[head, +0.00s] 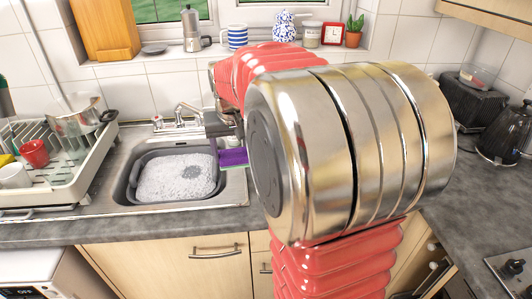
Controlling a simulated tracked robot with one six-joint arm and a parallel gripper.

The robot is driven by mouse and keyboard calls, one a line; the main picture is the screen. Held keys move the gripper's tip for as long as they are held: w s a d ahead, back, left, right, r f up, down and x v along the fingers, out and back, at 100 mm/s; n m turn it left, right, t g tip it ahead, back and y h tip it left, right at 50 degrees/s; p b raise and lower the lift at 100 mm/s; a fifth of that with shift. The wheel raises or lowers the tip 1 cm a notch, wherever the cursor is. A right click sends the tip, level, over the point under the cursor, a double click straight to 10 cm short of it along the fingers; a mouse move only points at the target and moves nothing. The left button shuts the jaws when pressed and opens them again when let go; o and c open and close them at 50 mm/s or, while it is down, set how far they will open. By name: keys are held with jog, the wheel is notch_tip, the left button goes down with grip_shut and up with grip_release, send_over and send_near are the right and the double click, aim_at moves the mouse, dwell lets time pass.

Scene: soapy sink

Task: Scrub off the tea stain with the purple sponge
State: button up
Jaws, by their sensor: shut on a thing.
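My gripper (229,146) is shut on the purple sponge (233,157). The sponge has a thin green layer along its lower side. It is held level at the right end of the sink, by the rim of the grey washing-up bowl (131,190). I cannot tell whether the sponge touches the rim or worktop. White foam (165,180) fills the bowl, with a greyish patch right of its middle. I make out no tea stain. My arm hides the worktop behind and right of the sponge.
A tap (180,117) stands behind the bowl. A dish rack (60,190) at left holds a saucepan (78,119), a red mug (34,153) and a white cup (14,176). A moka pot, striped mug and other items line the windowsill. A kettle (505,135) stands far right.

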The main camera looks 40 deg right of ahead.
jog(key=w+a+n, duration=0.1)
jog(key=w+a, duration=0.6)
jog(key=a, duration=0.3)
jog(key=w+a+r+n, duration=0.1)
jog(key=w+a, duration=0.7)
jog(key=a, duration=0.3)
jog(key=shift+w+a, duration=0.15)
jog(key=shift+y, duration=0.3)
